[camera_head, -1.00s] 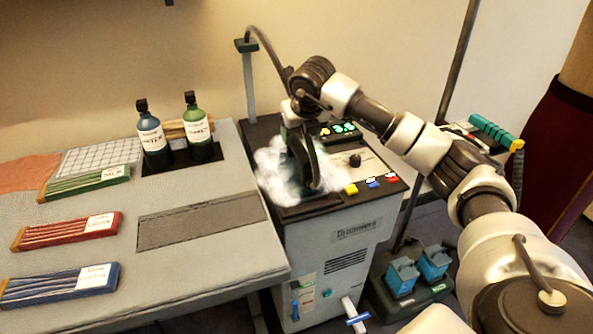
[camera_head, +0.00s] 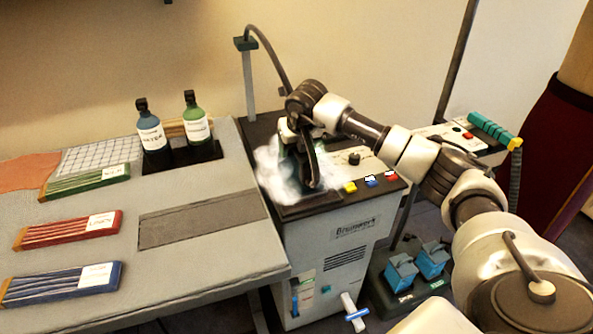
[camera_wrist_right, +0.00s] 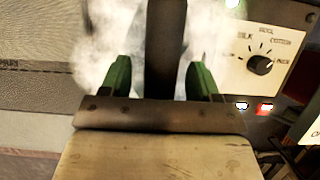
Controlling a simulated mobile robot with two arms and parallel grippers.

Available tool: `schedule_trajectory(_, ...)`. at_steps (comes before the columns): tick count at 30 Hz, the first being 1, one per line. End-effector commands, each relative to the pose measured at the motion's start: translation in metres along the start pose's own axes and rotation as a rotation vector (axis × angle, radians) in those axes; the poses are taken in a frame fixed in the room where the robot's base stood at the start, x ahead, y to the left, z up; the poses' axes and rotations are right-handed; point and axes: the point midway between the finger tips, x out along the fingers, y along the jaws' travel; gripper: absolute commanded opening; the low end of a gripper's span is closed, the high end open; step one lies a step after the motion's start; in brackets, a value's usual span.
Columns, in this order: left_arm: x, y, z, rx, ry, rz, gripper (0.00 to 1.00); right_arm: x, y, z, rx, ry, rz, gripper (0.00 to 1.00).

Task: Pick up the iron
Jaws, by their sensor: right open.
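The iron stands on the steam station's dark top, wrapped in white steam. Its dark handle (camera_head: 314,165) shows in the head view, and most of its body is hidden by the steam and my arm. My right gripper (camera_head: 292,150) is over the iron, pointing down. In the right wrist view, the dark handle (camera_wrist_right: 166,45) runs between the two green fingers of my right gripper (camera_wrist_right: 162,78). Gaps show on both sides of the handle, so the fingers are open around it. My left gripper is not in view.
The station (camera_head: 345,235) has a knob and coloured buttons (camera_head: 371,181) right of the iron. A hose (camera_head: 272,50) arches behind. Two bottles (camera_head: 150,135) (camera_head: 197,120) stand left on the table (camera_head: 120,195). Blue containers (camera_head: 402,272) sit low at right.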

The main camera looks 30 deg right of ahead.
Motion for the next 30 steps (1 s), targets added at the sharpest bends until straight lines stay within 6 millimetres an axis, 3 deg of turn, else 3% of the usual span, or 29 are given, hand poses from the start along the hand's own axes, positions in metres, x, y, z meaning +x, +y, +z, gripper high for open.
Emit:
schedule_trajectory(14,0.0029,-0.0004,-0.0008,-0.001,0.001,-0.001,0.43,0.0031,-0.0001,-0.0013,0.000,0.000,0.000,0.62)
schedule_trajectory(26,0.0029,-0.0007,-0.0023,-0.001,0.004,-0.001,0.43,0.0030,-0.0001,-0.0013,0.000,0.000,0.000,0.02)
schedule_trajectory(30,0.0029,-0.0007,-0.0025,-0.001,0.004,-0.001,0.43,0.0030,-0.0001,-0.0013,0.000,0.000,0.000,0.00)
